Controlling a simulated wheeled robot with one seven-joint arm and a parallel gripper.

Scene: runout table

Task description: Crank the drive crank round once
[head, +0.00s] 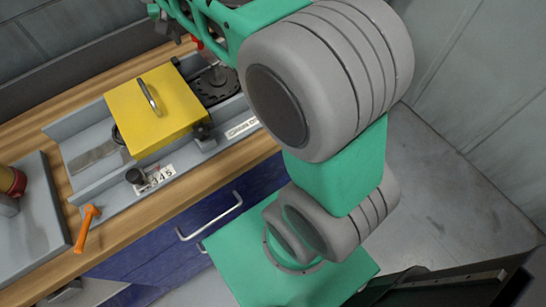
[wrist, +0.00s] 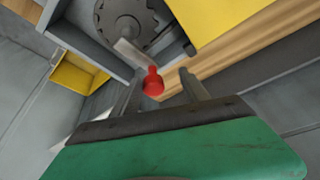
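The drive crank shows in the wrist view as a red knob (wrist: 153,82) on the end of a flat grey crank arm (wrist: 130,54). The arm runs to a dark toothed wheel (wrist: 122,18). In the head view the red knob (head: 198,43) shows small beside my green arm, with the dark wheel (head: 214,82) below it. My gripper (wrist: 161,80) is open, with its two grey fingers apart on either side of the knob in the picture. Gaps show between knob and fingers; I cannot tell how deep it sits between them. In the head view my arm partly covers the crank area.
A yellow cover (head: 155,125) with a metal handle sits on the grey runout table beside the wheel. A black knob (head: 135,175) and number label (head: 155,180) are at its front. A blue cabinet (head: 165,250) is below.

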